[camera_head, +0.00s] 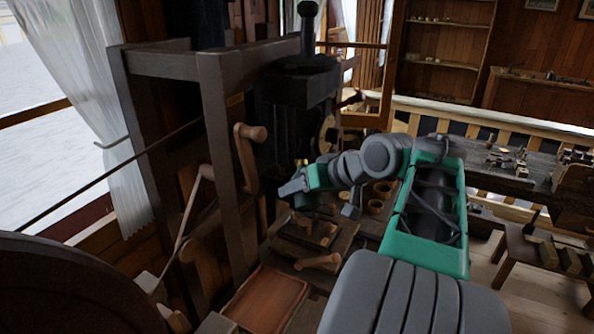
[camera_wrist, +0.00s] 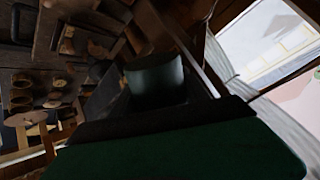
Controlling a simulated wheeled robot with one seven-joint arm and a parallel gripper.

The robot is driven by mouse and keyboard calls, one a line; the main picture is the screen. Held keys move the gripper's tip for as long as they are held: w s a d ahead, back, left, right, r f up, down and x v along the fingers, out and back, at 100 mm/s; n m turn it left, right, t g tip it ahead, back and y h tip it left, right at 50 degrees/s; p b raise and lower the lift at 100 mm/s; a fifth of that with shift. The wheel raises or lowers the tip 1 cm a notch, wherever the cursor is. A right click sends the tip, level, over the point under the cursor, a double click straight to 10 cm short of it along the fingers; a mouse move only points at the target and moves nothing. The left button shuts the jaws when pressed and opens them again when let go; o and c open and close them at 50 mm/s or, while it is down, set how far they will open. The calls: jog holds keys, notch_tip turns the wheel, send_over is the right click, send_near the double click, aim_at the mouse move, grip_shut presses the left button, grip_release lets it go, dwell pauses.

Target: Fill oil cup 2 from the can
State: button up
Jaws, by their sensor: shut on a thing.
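My gripper (camera_head: 291,188) is at the end of my grey and green arm, in front of the dark machine frame. In the wrist view a dark green rounded body (camera_wrist: 155,78), which looks like the can, sits close before the camera, and my gripper is shut on it. Its spout is not clear in either view. Small brass-coloured spots (camera_head: 300,163) show on the machine just behind my gripper; they may be oil cups, but I cannot tell which is cup 2. Much of the machine there is dark or hidden by my arm.
The heavy timber frame (camera_head: 222,150) stands left of my gripper, with a wooden-handled lever (camera_head: 250,133). Below are a bench (camera_head: 300,252) with wooden tools, a reddish tray (camera_head: 266,300) and round wooden pots (camera_head: 376,207). A long workbench (camera_head: 500,178) stands at right.

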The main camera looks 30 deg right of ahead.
jog(key=shift+f+t+b, duration=0.1)
jog(key=shift+t+b, duration=0.2)
jog(key=shift+b, duration=0.35)
jog(key=shift+s+r+t+b, duration=0.25)
jog(key=shift+t+b, duration=0.25)
jog(key=shift+b, duration=0.7)
jog(key=shift+s+a+r+n+t+h+b, duration=0.1)
jog(key=shift+n+t+h+b, duration=0.2)
jog(key=shift+b, duration=0.25)
jog(key=shift+s+r+t+b, duration=0.2)
jog(key=shift+t+b, duration=0.1)
jog(key=shift+b, duration=0.6)
jog(key=shift+a+r+t+b, duration=0.1)
jog(key=shift+t+b, duration=0.2)
jog(key=shift+b, duration=0.25)
jog(key=shift+s+r+n+t+b, duration=0.2)
jog(key=shift+n+t+b, duration=0.2)
jog(key=shift+b, duration=0.75)
jog(key=shift+s+a+r+t+b, duration=0.15)
jog(key=shift+t+b, duration=0.25)
jog(key=shift+b, duration=0.5)
jog(key=t+b, duration=0.1)
jog(key=b, duration=0.2)
jog(key=s+r+n+t+b, duration=0.1)
jog(key=b, duration=0.2)
jog(key=shift+a+r+n+t+b, duration=0.1)
jog(key=shift+r+n+t+b, duration=0.05)
jog(key=shift+n+t+b, duration=0.2)
jog(key=shift+r, duration=0.2)
